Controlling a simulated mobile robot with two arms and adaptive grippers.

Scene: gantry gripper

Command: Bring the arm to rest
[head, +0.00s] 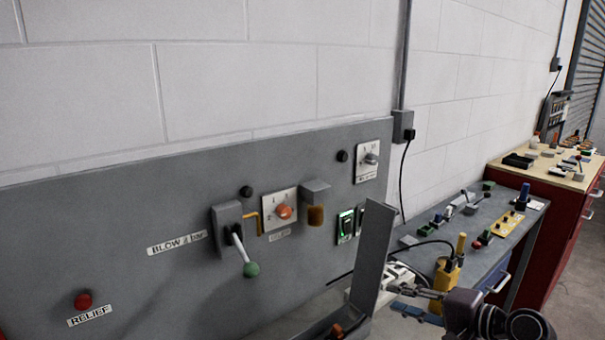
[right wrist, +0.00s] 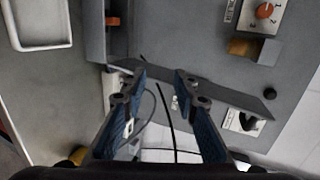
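My right gripper (head: 405,300) is at the lower right of the head view, its blue fingers pointing left toward an upright grey plate (head: 373,250). In the right wrist view the two fingers (right wrist: 160,80) are spread apart with an empty gap between them. The grey plate (right wrist: 235,98) runs across behind the fingertips; I cannot tell whether they touch it. My left gripper is not in view.
A grey wall panel (head: 120,225) carries a lever with a green ball (head: 250,269), an orange rotary knob (head: 284,211), a green-lit switch (head: 346,225) and a red RELIEF button (head: 83,300). A grey bench (head: 500,250) with small parts stands at right, beside a red cabinet (head: 565,225).

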